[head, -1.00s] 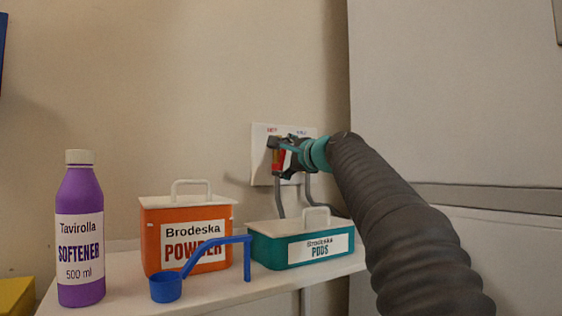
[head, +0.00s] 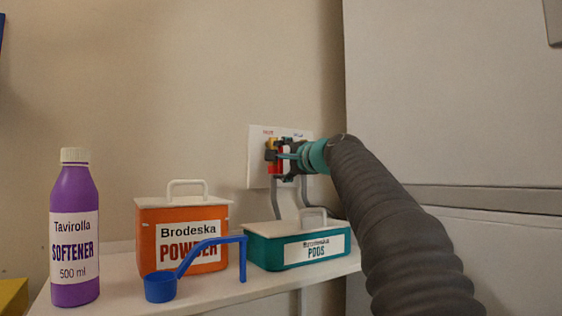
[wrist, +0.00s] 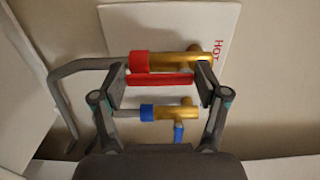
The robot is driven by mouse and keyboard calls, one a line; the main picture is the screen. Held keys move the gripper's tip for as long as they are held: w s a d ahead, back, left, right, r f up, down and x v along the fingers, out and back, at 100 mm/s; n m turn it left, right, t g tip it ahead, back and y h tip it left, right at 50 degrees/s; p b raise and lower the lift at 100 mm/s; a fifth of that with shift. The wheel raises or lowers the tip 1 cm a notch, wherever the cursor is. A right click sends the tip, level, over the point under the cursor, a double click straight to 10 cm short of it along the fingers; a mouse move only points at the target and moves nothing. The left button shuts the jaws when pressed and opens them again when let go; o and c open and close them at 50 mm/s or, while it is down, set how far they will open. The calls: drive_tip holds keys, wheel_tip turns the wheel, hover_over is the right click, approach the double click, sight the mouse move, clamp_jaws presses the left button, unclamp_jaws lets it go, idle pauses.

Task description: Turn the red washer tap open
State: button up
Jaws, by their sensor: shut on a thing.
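The red washer tap is a brass valve (wrist: 180,62) with a red collar, by the word HOT on a white wall plate (wrist: 172,25). Its red lever (wrist: 160,79) lies alongside the brass body in the wrist view. My gripper (wrist: 161,82) is shut on the red lever, with one finger at each end of it. In the head view my gripper (head: 282,158) is at the wall plate and partly hides the tap. A second brass tap with a blue lever (wrist: 178,132) is just below in the wrist view, between my finger links.
Grey hoses (head: 276,197) run down from the taps. A shelf (head: 215,293) below holds a purple softener bottle (head: 75,225), an orange powder box (head: 150,250), a teal pods box (head: 265,252) and a blue scoop (head: 160,287). A large pale cabinet (head: 450,95) stands at right.

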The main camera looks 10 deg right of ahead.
drive_tip(key=o, duration=1.1)
drive_tip(key=shift+f, duration=0.1)
drive_tip(key=shift+o, duration=0.2)
drive_tip(key=shift+s, duration=0.1)
drive_tip(key=v, duration=1.1)
drive_tip(key=shift+s, duration=0.35)
drive_tip(key=shift+d, duration=0.15)
